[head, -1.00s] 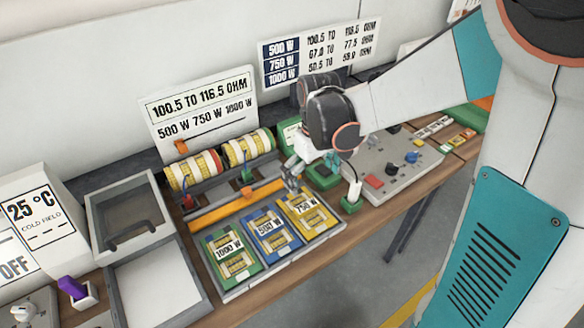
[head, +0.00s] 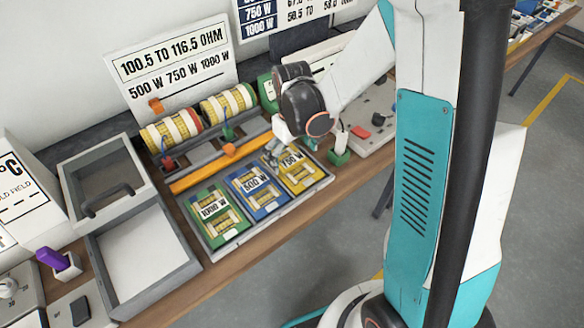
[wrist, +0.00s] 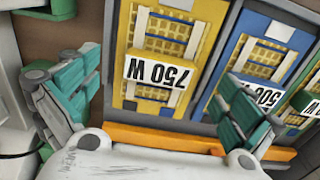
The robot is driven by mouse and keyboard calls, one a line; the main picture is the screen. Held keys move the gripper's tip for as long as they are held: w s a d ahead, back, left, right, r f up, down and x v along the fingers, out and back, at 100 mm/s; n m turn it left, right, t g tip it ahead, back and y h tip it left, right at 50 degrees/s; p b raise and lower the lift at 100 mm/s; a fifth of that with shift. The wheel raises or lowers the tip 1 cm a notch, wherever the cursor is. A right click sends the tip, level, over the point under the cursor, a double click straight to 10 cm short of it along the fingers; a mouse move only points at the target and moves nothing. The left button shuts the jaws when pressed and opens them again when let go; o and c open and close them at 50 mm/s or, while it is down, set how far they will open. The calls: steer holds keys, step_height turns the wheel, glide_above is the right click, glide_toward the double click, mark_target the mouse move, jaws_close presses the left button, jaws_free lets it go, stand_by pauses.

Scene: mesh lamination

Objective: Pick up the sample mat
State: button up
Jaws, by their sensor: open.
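No thing is labelled as the sample mat. Three framed panels with yellow gridded mesh pieces lie in a grey tray (head: 238,243): a green 1000 W panel (head: 232,228), a blue 500 W panel (head: 270,204) and a yellow 750 W panel (head: 312,181). My gripper (head: 272,157) is at the rear left corner of the yellow panel. In the wrist view, my open gripper (wrist: 163,75) has its teal fingers spread on either side of the yellow panel (wrist: 122,60), with nothing held. The right finger overlaps part of the blue panel (wrist: 248,30). Contact cannot be told.
An orange bar (head: 215,165) and two yellow rolls, left (head: 170,132) and right (head: 228,103), stand behind the tray. A small green block (head: 338,157) stands right of my gripper.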

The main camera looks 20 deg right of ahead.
step_height(320, 180, down, 2)
steer(key=shift+f, duration=0.15)
steer(key=c, duration=1.5)
steer(key=shift+o, duration=0.2)
